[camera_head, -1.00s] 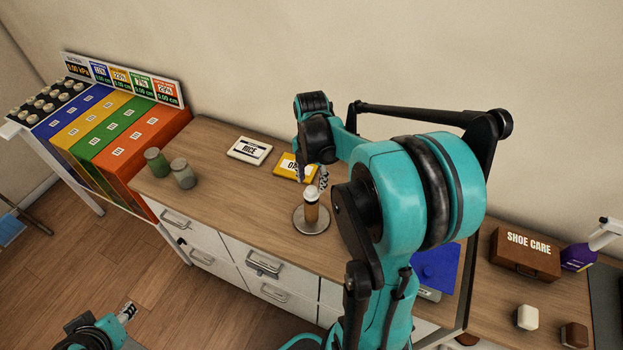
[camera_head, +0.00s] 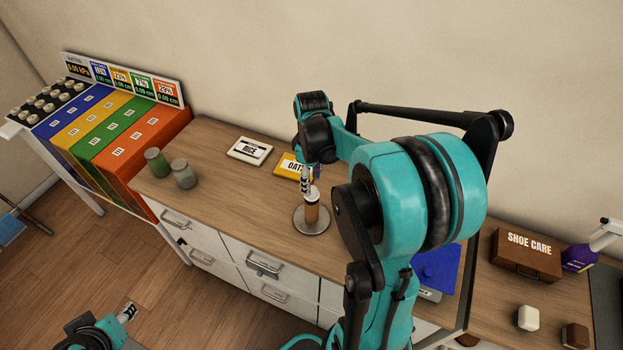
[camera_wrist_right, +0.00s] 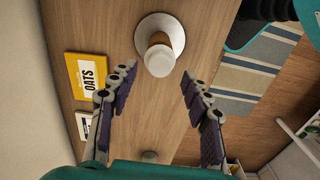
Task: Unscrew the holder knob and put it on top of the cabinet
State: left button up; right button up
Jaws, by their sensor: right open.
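The holder stands upright on the wooden cabinet top (camera_head: 225,205), with a round metal base (camera_head: 301,226), a brown post (camera_head: 312,214) and a pale knob (camera_head: 311,192) on top. In the right wrist view the white knob (camera_wrist_right: 160,61) shows above the brown post (camera_wrist_right: 158,39), ahead of the space between the fingertips. My right gripper (camera_head: 306,182) is open and empty, pointing down just above and behind the knob in the head view. Both its fingers (camera_wrist_right: 158,76) show apart in the wrist view. My left gripper (camera_head: 128,311) is low at the lower left, away from the cabinet; its jaw state is unclear.
A rice box (camera_head: 250,150) and an oats box (camera_head: 288,166) lie behind the holder. Two jars (camera_head: 157,162) (camera_head: 183,173) stand at the left. The cabinet top between jars and holder is clear.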

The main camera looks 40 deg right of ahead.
aim_at(312, 189)
jog(key=m, duration=0.3)
jog(key=shift+f, duration=0.1)
jog(key=shift+f+b, duration=1.4)
jog(key=shift+f, duration=0.3)
jog(key=c, duration=1.1)
